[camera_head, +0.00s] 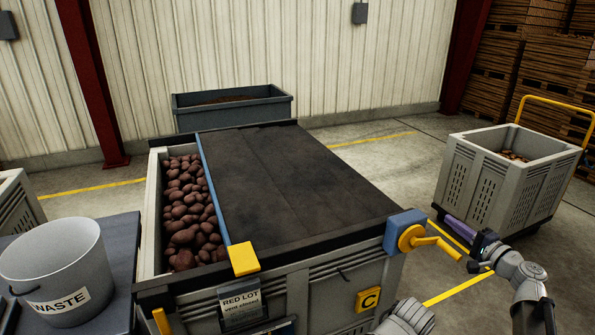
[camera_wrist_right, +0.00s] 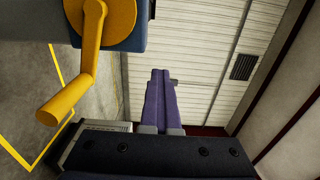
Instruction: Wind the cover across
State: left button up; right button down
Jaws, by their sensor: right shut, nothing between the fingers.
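The dark cover (camera_head: 295,185) lies over most of the potato box, from its right side to a blue edge bar (camera_head: 213,190) left of the middle. Red potatoes (camera_head: 188,215) show in the uncovered strip at the left. A yellow crank (camera_head: 430,242) on a blue housing (camera_head: 402,228) sits at the box's near right corner; the crank (camera_wrist_right: 85,70) is also at the upper left of the right wrist view. My right gripper (camera_head: 455,225), with purple fingers, is shut and empty, just right of the crank and apart from it. The fingers (camera_wrist_right: 160,85) are together in the wrist view. My left gripper is not seen.
A grey bucket marked WASTE (camera_head: 62,270) stands on a dark table at the left. A grey crate with a yellow handle (camera_head: 505,180) stands on the floor at the right. A dark bin (camera_head: 235,110) stands behind the box. Open floor lies between box and crate.

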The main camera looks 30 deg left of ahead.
jog(key=r+p, duration=0.1)
jog(key=s+a+r+p, duration=0.1)
jog(key=s+r, duration=0.1)
jog(key=shift+a+p, duration=0.3)
jog(key=shift+p, duration=0.1)
jog(key=shift+s, duration=0.1)
jog(key=shift+s+a+r+p, duration=0.45)
jog(key=shift+s+a, duration=0.05)
jog(key=shift+s, duration=0.2)
jog(key=shift+s+a+r+p, duration=0.4)
jog(key=shift+s+a+p, duration=0.1)
jog(key=shift+s, duration=0.2)
jog(key=c, duration=1.5)
grip_release()
jog(key=shift+w, duration=0.1)
jog(key=o, duration=1.3)
jog(key=shift+d, duration=0.1)
